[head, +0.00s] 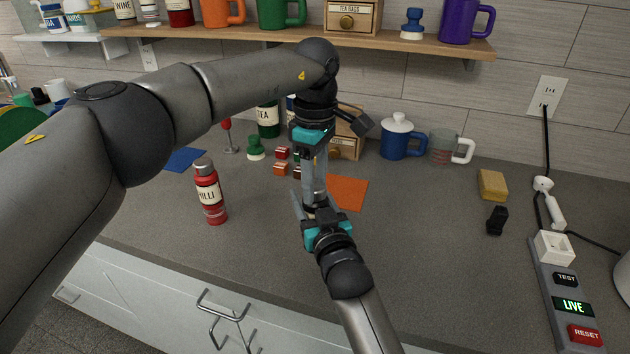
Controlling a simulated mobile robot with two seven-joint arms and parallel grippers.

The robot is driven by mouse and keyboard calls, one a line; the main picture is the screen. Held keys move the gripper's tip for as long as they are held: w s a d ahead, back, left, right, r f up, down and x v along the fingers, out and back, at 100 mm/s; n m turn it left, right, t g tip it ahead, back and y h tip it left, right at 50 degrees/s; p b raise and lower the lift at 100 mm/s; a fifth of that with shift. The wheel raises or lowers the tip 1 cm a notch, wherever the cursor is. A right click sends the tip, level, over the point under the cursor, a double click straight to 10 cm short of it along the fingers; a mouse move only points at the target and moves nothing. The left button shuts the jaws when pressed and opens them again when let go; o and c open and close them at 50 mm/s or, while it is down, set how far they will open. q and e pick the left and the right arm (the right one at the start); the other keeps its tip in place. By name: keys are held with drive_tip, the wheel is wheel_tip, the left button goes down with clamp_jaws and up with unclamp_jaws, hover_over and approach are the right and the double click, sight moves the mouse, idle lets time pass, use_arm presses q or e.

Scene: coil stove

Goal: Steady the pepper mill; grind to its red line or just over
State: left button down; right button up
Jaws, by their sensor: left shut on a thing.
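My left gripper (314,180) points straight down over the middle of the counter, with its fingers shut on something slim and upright. That thing is almost wholly hidden by the two grippers, so I cannot make out the pepper mill's body or its red line. My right gripper (314,208) comes in from the front, low over the counter, with its fingers around or beside the same spot, just below the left fingertips. I cannot tell whether the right fingers touch anything.
A red chilli bottle (210,192) stands left of the grippers. An orange mat (348,191) lies just behind them. Small red blocks (281,168), a blue lidded mug (401,140) and a glass cup (444,148) stand farther back. A power strip (562,290) lies at right. The front counter is clear.

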use_arm(q)
drive_tip(key=shift+d, duration=0.1)
drive_tip(key=shift+c, duration=1.5)
unclamp_jaws()
wheel_tip(320, 180, up, 12)
